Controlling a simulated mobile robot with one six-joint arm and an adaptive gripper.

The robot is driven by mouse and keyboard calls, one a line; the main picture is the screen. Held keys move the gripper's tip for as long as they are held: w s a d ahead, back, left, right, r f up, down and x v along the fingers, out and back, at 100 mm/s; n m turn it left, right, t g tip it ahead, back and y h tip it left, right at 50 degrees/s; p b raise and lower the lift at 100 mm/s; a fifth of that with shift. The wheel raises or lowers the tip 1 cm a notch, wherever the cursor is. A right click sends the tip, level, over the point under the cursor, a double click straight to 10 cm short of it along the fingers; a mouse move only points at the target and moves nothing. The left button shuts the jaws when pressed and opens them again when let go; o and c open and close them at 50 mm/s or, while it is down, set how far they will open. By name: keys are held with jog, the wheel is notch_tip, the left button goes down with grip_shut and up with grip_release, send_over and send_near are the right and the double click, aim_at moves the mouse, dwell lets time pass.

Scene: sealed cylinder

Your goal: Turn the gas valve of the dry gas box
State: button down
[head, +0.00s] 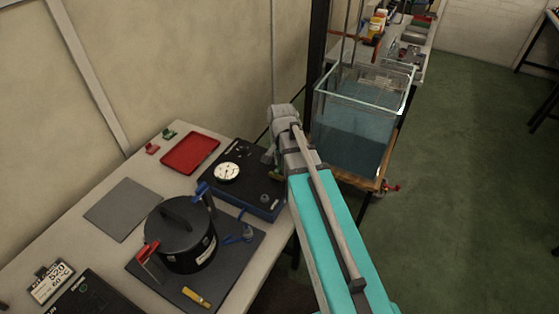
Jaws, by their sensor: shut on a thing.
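A dark box with a round white dial gauge (228,172), which looks like the dry gas box (243,196), sits on the bench. A small dark knob (265,198) shows on its front right top. My arm reaches in from the lower right, and my gripper (269,158) is at the back right part of the box, just right of the gauge. The fingers are small and partly covered by my wrist. They are shut on a small part there that appears to be the gas valve, mostly hidden from this view.
A black lidded pot (178,228) with blue and red fittings stands on a dark mat (232,274) in front. A red tray (190,153) and a grey plate (122,209) lie left. A glass water tank (352,135) stands close right of my arm. The floor at right is clear.

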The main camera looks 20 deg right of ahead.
jog(key=shift+s+d, duration=0.1)
dwell(0.4)
jog(key=c, duration=0.6)
grip_release()
